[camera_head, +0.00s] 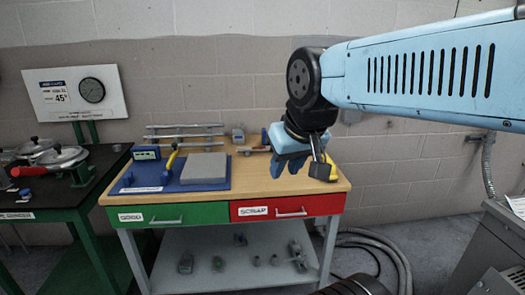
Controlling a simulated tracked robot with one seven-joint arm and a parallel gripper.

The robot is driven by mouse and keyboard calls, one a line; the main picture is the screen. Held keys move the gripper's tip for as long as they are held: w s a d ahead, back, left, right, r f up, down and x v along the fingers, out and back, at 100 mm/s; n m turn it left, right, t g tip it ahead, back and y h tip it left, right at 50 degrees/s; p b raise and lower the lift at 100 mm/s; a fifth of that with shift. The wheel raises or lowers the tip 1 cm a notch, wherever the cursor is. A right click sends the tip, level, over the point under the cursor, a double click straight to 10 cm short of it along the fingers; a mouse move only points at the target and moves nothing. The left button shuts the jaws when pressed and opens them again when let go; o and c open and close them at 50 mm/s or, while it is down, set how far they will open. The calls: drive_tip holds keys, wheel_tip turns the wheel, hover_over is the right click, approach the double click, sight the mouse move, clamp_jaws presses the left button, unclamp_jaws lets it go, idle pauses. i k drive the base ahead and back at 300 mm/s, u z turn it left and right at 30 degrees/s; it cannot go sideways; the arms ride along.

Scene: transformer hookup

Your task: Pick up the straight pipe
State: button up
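Several long grey bars that look like straight pipes lie level, one behind another, at the back left of the wooden workbench (256,188). The rear bar (185,126), the middle bar (185,136) and the front bar (178,147) all show; I cannot tell which is the straight pipe. My gripper (303,168) hangs over the right part of the bench, well to the right of these bars and apart from them. It points down, with a blue body and dark and yellow parts at its lower right. I cannot see whether its fingers are apart, and no pipe shows in it.
A blue fixture (128,180) with a grey block (203,167) takes up the bench's left half. A green GOOD drawer (190,213) and red SCRAP drawer (265,208) sit below. Small parts lie on the lower shelf (235,264). A dark table (50,205) stands left.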

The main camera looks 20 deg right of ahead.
sight(258, 149)
drive_tip(key=z, duration=0.05)
drive_tip(key=i, duration=1)
drive_tip(key=u, duration=0.05)
